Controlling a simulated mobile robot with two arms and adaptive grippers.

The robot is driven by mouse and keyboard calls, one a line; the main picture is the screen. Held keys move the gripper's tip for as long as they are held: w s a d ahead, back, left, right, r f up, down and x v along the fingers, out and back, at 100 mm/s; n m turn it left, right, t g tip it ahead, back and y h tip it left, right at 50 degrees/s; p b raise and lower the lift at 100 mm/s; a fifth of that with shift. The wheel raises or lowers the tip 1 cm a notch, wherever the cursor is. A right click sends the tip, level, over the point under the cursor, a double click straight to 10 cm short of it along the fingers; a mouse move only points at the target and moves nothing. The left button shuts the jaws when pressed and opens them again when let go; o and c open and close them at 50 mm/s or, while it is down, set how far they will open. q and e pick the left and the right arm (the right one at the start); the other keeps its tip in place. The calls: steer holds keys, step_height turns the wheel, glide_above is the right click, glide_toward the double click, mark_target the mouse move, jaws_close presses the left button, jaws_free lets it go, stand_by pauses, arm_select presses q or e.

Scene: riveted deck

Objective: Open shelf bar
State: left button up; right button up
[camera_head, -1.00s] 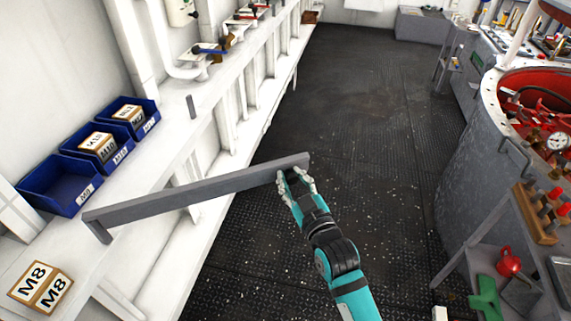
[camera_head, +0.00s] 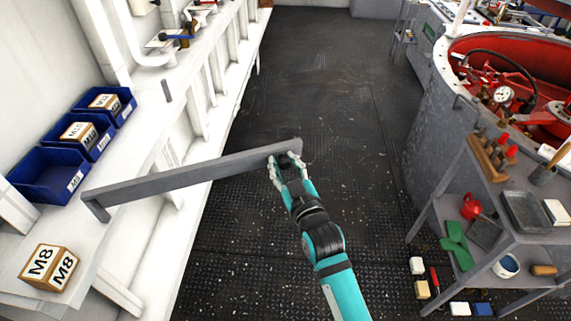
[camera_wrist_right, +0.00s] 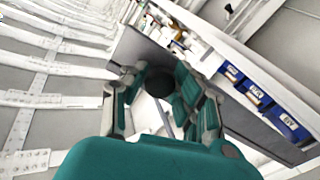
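The shelf bar (camera_head: 190,176) is a long grey bar. Its near-left end sits at the edge of the white shelf, and its other end reaches out over the dark floor. My right gripper (camera_head: 286,166) is at that far end, with its fingers around a dark round knob (camera_wrist_right: 160,82) on the bar. In the right wrist view the fingers (camera_wrist_right: 158,92) stand on both sides of the knob and appear to hold it. Part of the bar's end is hidden by the fingers. My left gripper is not in view.
The white shelf (camera_head: 140,165) on the left bears blue bins (camera_head: 48,180) and an M8 box (camera_head: 50,266). A grey stand (camera_head: 430,215) with tools and a large drum (camera_head: 430,130) are on the right. The floor (camera_head: 330,90) between is clear.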

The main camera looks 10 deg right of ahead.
steer(key=shift+o, duration=0.4)
steer(key=shift+s+f, duration=0.15)
steer(key=shift+s, duration=0.3)
steer(key=s+d, duration=0.1)
steer(key=s, duration=1)
steer(key=shift+d, duration=0.4)
steer(key=shift+c, duration=0.4)
